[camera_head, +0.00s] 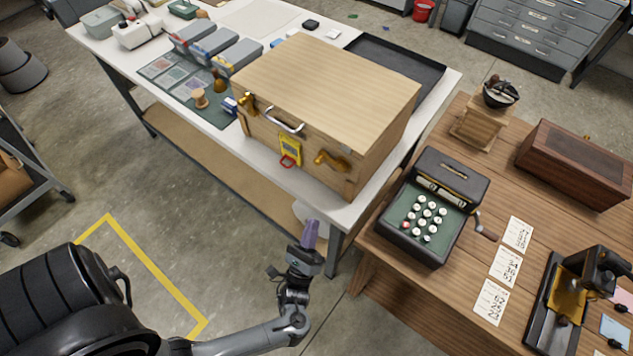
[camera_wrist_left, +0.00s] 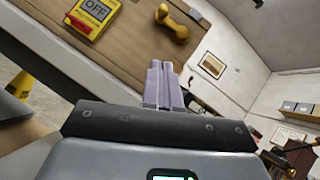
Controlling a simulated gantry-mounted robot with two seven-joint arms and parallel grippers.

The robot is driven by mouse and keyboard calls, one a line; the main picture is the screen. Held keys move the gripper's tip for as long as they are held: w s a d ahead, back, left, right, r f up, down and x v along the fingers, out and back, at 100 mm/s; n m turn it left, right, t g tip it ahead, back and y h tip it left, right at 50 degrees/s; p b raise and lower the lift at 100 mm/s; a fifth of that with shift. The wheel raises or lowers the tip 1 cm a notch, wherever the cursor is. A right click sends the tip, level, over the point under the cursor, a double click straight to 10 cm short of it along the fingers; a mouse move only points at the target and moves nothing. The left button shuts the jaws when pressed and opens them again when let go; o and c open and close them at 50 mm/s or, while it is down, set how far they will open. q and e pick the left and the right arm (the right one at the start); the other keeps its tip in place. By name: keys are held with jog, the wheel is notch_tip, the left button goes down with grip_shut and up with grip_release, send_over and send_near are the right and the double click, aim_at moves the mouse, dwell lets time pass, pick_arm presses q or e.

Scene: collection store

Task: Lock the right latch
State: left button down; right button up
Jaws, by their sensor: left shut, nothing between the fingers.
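A light wooden case (camera_head: 325,90) stands on the white table, its front face toward me. The brass right latch (camera_head: 331,160) is on the right part of that face. It also shows in the left wrist view (camera_wrist_left: 180,24), slanted, above my fingers. A second brass latch (camera_head: 247,104) is near the face's left end. A metal handle (camera_head: 285,121) and a yellow tag (camera_head: 290,150) are between them; the tag reads OFF in the wrist view (camera_wrist_left: 93,14). My left gripper (camera_head: 309,234) is shut and empty, below and apart from the right latch. My right gripper is out of view.
The white table (camera_head: 370,185) has a corner just beyond my left gripper. On the right, a wooden table (camera_head: 415,279) holds a black keyed machine (camera_head: 427,214) with a side crank. A black tray (camera_head: 400,62) lies behind the case. Open floor is at left.

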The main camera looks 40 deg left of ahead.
aim_at(320, 164)
pick_arm(q)
jog(key=shift+r, duration=0.1)
jog(key=p+x, duration=0.1)
jog(key=x, duration=0.9)
jog(key=shift+r+p, duration=0.15)
jog(key=shift+p, duration=0.25)
jog(key=shift+a+r+p, duration=0.3)
jog(key=shift+a+r, duration=0.15)
jog(key=shift+r, duration=0.35)
jog(key=shift+a+r+p, duration=0.3)
jog(key=shift+a+r, duration=0.15)
jog(key=shift+r, duration=0.35)
jog(key=shift+a+r+m+t+h+p, duration=0.15)
jog(key=shift+m+t+h+p, duration=0.3)
jog(key=shift+m, duration=0.25)
